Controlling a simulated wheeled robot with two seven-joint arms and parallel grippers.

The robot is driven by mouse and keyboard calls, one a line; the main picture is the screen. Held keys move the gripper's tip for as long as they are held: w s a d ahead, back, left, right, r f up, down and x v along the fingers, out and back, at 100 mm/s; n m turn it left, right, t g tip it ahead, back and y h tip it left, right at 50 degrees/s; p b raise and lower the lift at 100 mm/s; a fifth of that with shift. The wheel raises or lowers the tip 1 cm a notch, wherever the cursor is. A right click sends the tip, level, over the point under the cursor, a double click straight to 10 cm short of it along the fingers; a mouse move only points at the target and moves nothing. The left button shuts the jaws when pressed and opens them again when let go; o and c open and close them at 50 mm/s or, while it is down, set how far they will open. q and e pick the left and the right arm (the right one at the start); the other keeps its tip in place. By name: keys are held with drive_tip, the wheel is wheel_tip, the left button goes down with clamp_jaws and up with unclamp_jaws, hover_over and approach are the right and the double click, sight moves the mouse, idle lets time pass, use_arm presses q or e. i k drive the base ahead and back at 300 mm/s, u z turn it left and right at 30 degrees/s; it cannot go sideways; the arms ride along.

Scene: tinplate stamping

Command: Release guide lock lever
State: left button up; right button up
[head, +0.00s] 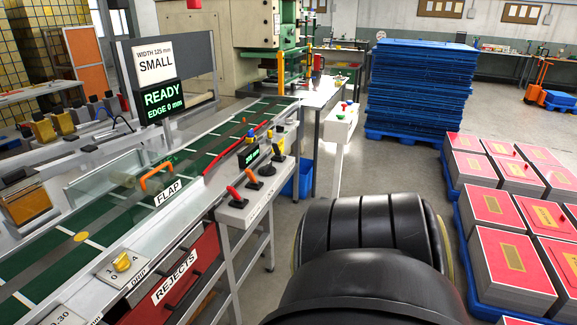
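No lever here carries a readable "guide lock" label. A small control shelf (240,212) on the conveyor's right side holds a red-handled lever (234,193), a black-knobbed lever (254,184) and further dark-knobbed levers at its far end (277,157). I cannot tell which one is the guide lock lever. A red rail (238,144) runs along the green conveyor belt (190,158). An orange handle (156,180) stands by the "FLAP" label. Neither gripper shows. A black arm part of mine fills the lower right.
A sign reads "SMALL", with a "READY, EDGE 0 mm" display (162,101) below. A red rejects drawer (180,280) and a yellow rotary knob (122,261) are at the near side. Floor between is clear.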

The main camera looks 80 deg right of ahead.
sight(250, 173)
drive_tip(key=z, duration=2.2)
drive_tip(key=k, duration=0.6)
drive_tip(key=z, duration=0.9)
drive_tip(key=i, duration=2.7)
drive_tip(key=u, duration=1.2)
